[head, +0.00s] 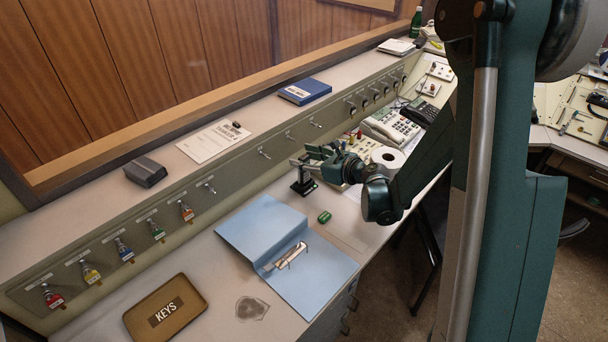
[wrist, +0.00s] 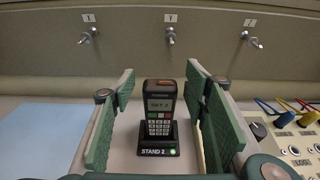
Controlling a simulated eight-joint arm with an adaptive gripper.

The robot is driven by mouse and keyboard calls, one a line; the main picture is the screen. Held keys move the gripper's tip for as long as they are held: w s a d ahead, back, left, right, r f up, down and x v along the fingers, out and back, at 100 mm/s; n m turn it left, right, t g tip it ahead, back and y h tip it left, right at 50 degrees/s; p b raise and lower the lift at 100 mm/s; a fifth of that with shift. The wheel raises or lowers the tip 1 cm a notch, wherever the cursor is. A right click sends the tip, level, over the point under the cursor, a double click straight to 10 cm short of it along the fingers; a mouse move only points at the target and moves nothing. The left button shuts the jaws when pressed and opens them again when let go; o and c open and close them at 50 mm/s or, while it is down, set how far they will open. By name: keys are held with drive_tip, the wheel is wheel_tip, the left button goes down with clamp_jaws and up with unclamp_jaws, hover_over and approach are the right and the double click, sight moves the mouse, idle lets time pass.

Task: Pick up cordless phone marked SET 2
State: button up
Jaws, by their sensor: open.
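The cordless phone (wrist: 160,105) is dark, with a lit screen reading what looks like SET 2 and a light keypad. It stands upright in a black stand (wrist: 158,150) marked STAND 2 with a green light. In the head view the stand (head: 304,187) is a small dark shape on the desk, with the phone mostly hidden by my gripper. My gripper (wrist: 160,86) is open and empty in the wrist view. Its green-padded fingers are either side of the phone, with gaps on both sides. In the head view my gripper (head: 314,157) is just at the stand.
A blue folder (head: 262,227) lies left of the stand. A small green object (head: 324,217) lies in front. A panel with colored cables (wrist: 298,125), a white roll (head: 388,158) and a desk phone (head: 390,127) are to the right. The key-switch panel (wrist: 210,60) rises behind.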

drive_tip(key=c, duration=1.3)
drive_tip(key=shift+c, duration=0.2)
drive_tip(key=shift+r+p, duration=1.4)
drive_tip(key=shift+r, duration=3.6)
